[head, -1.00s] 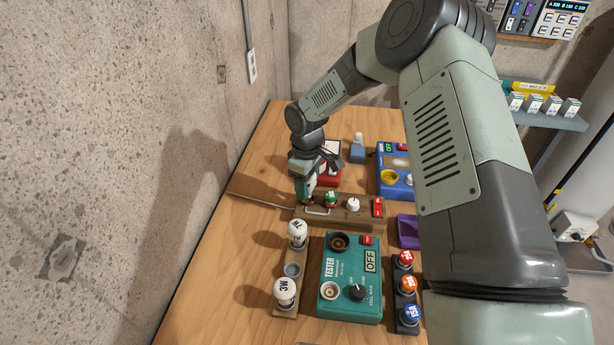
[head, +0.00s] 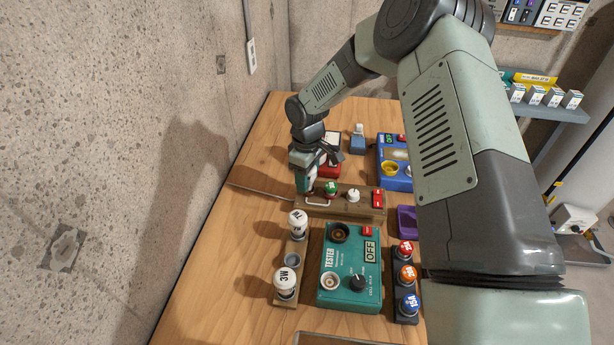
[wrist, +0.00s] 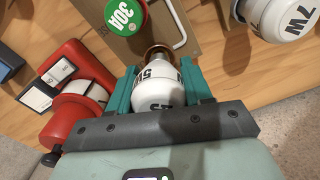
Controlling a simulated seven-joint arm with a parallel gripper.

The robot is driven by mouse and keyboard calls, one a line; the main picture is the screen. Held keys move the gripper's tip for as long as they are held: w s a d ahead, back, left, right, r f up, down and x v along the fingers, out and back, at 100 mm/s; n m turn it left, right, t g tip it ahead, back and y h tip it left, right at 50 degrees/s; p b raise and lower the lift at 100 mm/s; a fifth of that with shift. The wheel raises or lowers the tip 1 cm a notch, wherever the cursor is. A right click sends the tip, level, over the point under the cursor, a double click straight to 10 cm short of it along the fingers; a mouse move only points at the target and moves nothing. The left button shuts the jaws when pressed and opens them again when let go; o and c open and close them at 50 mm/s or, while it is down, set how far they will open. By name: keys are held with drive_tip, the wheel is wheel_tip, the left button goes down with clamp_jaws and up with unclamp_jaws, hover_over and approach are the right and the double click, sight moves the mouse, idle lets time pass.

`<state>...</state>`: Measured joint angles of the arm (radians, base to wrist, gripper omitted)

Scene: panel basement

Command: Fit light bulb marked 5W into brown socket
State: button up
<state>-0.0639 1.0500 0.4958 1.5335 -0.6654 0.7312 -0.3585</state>
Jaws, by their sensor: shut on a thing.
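My gripper (wrist: 160,82) is shut on a white bulb (wrist: 160,100) in the wrist view, one teal finger on each side. Its dark marking starts with a 5 and is only partly readable; a copper-brown ring shows at its far end. In the head view my gripper (head: 305,182) is above the left end of a wooden board (head: 345,208), and the bulb is hidden there. The teal tester (head: 369,298) is nearer the camera. It has a dark brown socket (head: 340,232) and a cream socket (head: 330,281). Both look empty.
A wooden holder (head: 287,300) carries a 7W bulb (head: 297,223) and a 3W bulb (head: 285,282), with an empty grey hole between. The board bears a green 30A piece (head: 331,188) close to my gripper. A fuse rack (head: 407,320) stands right of the tester. A wall bounds the left.

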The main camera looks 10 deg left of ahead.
drive_tip(key=shift+f, duration=0.6)
idle(0.6)
drive_tip(key=o, duration=0.8)
drive_tip(key=shift+c, duration=0.2)
drive_tip(key=shift+r, duration=5.5)
